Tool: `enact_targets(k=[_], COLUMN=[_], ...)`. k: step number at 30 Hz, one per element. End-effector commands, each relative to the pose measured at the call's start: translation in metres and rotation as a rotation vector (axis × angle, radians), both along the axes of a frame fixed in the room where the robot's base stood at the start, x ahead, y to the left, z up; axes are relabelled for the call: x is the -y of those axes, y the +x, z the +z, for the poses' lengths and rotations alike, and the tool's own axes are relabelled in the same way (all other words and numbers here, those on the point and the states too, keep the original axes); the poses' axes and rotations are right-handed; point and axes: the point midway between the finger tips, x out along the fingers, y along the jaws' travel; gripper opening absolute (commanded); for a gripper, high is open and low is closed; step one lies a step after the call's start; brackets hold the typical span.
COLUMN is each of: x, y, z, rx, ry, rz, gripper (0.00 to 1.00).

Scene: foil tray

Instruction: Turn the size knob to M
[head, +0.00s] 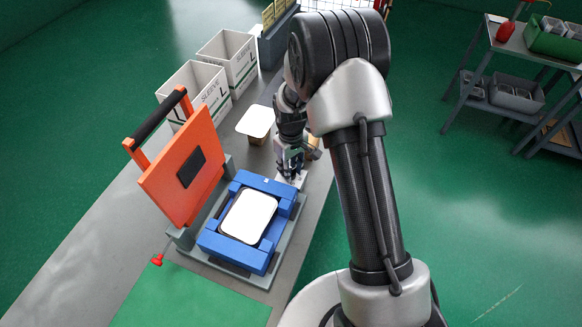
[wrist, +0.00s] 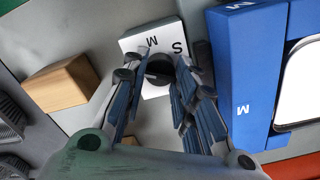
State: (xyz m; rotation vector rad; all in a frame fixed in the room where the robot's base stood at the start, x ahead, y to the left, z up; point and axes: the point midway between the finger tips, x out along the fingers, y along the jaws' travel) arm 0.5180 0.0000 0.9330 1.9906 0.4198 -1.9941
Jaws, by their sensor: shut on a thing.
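The size knob (wrist: 158,68) is a dark round knob on a white plate (wrist: 138,42) printed with the letters M and S. My gripper (wrist: 160,75) is shut on the knob, with a finger on either side. Which letter the knob points to cannot be told, as the fingers cover part of it. In the head view my gripper (head: 290,165) is at the plate (head: 291,181), just behind the blue block (head: 236,258).
A white-lidded tray (head: 248,215) sits in the blue block. The orange hinged plate (head: 185,175) with a black handle stands raised at its left. A wooden block (wrist: 58,83) lies near the knob plate. White boxes (head: 195,88) marked L stand at the back left.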

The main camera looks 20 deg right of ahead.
Motion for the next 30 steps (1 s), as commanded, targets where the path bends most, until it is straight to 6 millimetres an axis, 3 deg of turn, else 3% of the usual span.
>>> enact_targets(k=[11, 30], x=[0.0036, 0.0047], y=[0.0019, 0.0000], z=[0.0009, 0.0008], rx=[0.007, 0.008], ry=[-0.003, -0.003], rz=[-0.143, -0.723], gripper=[0.02, 0.02])
